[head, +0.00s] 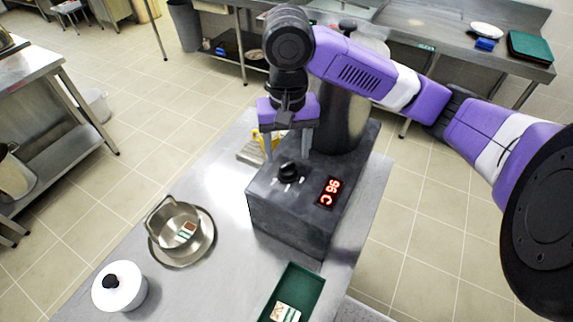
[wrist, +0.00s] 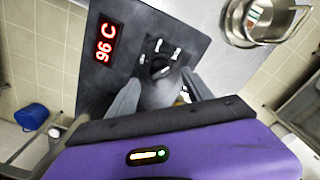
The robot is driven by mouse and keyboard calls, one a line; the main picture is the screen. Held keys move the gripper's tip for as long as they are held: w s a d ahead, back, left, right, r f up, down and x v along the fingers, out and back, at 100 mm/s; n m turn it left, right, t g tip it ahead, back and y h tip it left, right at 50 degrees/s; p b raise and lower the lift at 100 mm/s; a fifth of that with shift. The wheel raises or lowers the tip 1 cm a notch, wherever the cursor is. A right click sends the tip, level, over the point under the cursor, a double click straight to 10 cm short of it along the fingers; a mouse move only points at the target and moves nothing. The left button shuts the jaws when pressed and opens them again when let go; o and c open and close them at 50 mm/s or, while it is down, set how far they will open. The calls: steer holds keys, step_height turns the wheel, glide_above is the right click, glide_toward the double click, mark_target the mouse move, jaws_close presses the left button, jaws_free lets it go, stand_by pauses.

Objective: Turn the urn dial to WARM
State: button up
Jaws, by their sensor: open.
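The urn (head: 343,118) is a tall dark metal cylinder, partly hidden behind my arm. It stands on a dark grey base box (head: 280,222) on the steel counter. The black dial (head: 289,171) is on top of the base, with white marks around it. A red display (head: 329,192) beside it reads 96 C. My gripper (head: 289,148) points down just behind the dial, its fingers apart. In the wrist view the dial (wrist: 160,66) shows just beyond the open fingers (wrist: 162,88), with nothing held. The mark labels are too small to read.
A steel pan (head: 176,224) on a round plate stands left of the base. A white lidded pot (head: 120,288) is at the front left. A green tray (head: 300,290) lies in front. A yellow item (head: 262,143) is behind the base. Counter between them is clear.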

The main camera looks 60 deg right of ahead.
mark_target(288, 165)
steer(key=shift+f+b, duration=2.75)
jaws_close()
steer(key=shift+r+n, duration=0.1)
steer(key=shift+n, duration=0.2)
steer(key=n+p, duration=0.1)
steer(key=n, duration=0.4)
steer(key=shift+p, duration=0.3)
steer(key=n, duration=0.6)
steer(key=shift+n, duration=0.3)
